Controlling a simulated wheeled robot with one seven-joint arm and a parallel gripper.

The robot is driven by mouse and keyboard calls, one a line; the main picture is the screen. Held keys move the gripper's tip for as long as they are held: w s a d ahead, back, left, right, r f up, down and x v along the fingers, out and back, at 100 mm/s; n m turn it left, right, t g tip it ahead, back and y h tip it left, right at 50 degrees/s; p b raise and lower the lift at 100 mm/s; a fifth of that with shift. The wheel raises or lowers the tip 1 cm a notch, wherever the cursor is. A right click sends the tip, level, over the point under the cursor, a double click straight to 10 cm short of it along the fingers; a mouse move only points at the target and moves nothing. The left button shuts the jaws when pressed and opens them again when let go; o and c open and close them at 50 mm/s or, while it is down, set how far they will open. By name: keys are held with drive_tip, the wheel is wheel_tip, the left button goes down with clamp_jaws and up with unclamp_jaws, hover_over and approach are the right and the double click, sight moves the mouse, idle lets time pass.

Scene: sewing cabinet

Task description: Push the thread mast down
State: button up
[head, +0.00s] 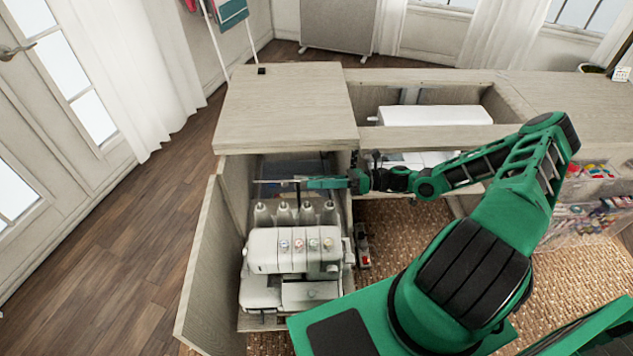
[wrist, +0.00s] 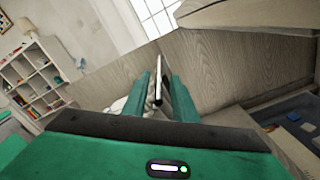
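The thread mast (head: 297,192) stands behind the thread cones of a white serger (head: 292,252) inside the open cabinet in the head view. Its thin crossbar (head: 272,181) runs left to right near the top of the post. My gripper (head: 312,184) is at the right part of the crossbar, level with it and pointing left. In the wrist view my gripper's two green fingers (wrist: 158,88) stand apart. A thin pale and dark bar (wrist: 158,78), which looks like the crossbar, shows between them with a gap at the right. I cannot tell whether a finger touches it.
Several thread cones (head: 284,214) stand just below the crossbar. The cabinet's wooden top (head: 285,105) lies close behind, and its side panel (head: 207,265) is at the left. A second bay with a white machine (head: 435,116) is at the right. Floor at left is clear.

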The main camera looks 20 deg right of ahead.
drive_tip(key=v, duration=1)
drive_tip(key=shift+d, duration=0.4)
drive_tip(key=shift+s, duration=0.1)
drive_tip(key=s+d+r+n+g+h, duration=0.2)
drive_tip(key=s+r+n+g+h, duration=0.1)
drive_tip(key=s+n+g+h, duration=0.6)
drive_tip(key=s+d+r+n+t+h, duration=0.1)
drive_tip(key=s+r+n+h, duration=0.3)
drive_tip(key=s+r, duration=0.5)
drive_tip(key=s+d+r+n+t+h, duration=0.2)
drive_tip(key=s+r+n, duration=0.7)
drive_tip(key=r, duration=0.7)
drive_tip(key=shift+d+h, duration=0.5)
drive_tip(key=shift+h, duration=0.5)
drive_tip(key=shift+w, duration=0.1)
